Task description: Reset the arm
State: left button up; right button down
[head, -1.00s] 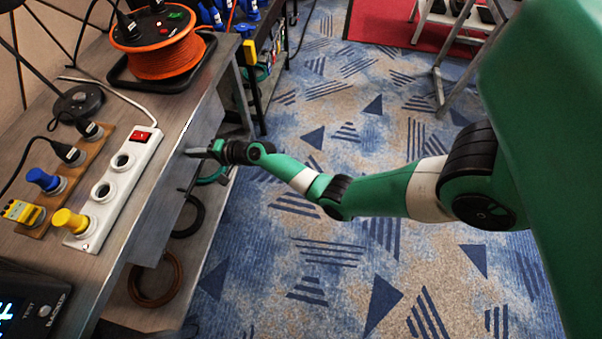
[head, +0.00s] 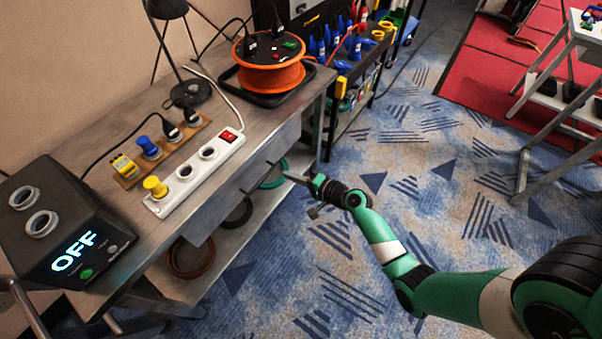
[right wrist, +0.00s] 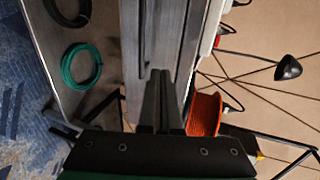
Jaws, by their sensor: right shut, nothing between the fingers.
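My right arm (head: 400,262) is green and white and comes in from the lower right in the head view. Its gripper (head: 291,178) is beside the front edge of the workbench, level with the drawer area, over the side of the lower shelf. In the right wrist view the two dark fingers (right wrist: 161,100) are together with nothing between them, in front of the bench's grey front. My left gripper does not show in the head view.
The workbench (head: 130,225) holds a white power strip (head: 200,172), an orange cable reel (head: 270,72), a lamp (head: 190,92) and a black box reading OFF (head: 60,225). Coiled cables (head: 192,258) lie on the lower shelf. Carpet (head: 400,150) right of the bench is open.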

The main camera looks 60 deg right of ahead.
jog(key=v, duration=0.2)
jog(key=shift+s, duration=0.4)
